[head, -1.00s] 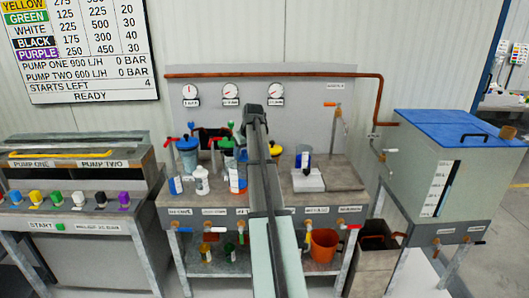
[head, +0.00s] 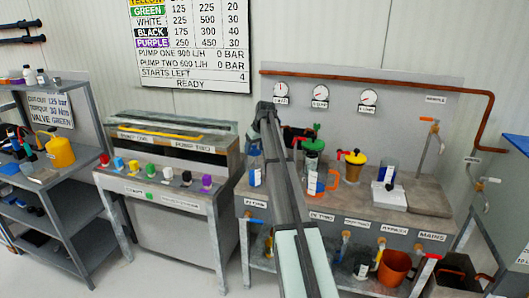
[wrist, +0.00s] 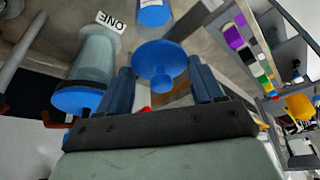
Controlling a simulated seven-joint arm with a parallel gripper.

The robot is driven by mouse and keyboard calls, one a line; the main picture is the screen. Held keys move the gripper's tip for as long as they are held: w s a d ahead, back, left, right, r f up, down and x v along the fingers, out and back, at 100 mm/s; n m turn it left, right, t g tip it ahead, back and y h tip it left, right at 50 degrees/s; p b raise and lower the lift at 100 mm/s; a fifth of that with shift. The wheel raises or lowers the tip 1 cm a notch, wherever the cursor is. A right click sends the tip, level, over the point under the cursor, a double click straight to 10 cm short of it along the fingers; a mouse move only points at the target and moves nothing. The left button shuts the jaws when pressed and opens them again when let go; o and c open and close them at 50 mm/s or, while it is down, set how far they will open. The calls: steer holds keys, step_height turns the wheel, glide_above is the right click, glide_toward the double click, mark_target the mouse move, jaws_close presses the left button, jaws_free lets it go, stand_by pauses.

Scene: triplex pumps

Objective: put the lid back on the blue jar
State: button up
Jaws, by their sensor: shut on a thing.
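My gripper (wrist: 162,78) is shut on the blue lid (wrist: 158,56), a round disc with a knob, between its two dark fingers in the wrist view.
A green-topped jar (head: 313,146) and a yellow-topped jar (head: 355,160) stand right of my arm. Gauges and a copper pipe (head: 400,80) line the back panel. The button console (head: 165,165) is left.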

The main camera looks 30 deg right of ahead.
steer(key=shift+f, duration=0.15)
steer(key=shift+f, duration=3)
steer(key=shift+f, duration=0.15)
stand_by(0.4)
steer(key=o, duration=1.1)
steer(key=shift+c, duration=0.2)
steer(key=shift+o, duration=0.4)
steer(key=shift+r, duration=3.5)
steer(key=shift+c, duration=0.4)
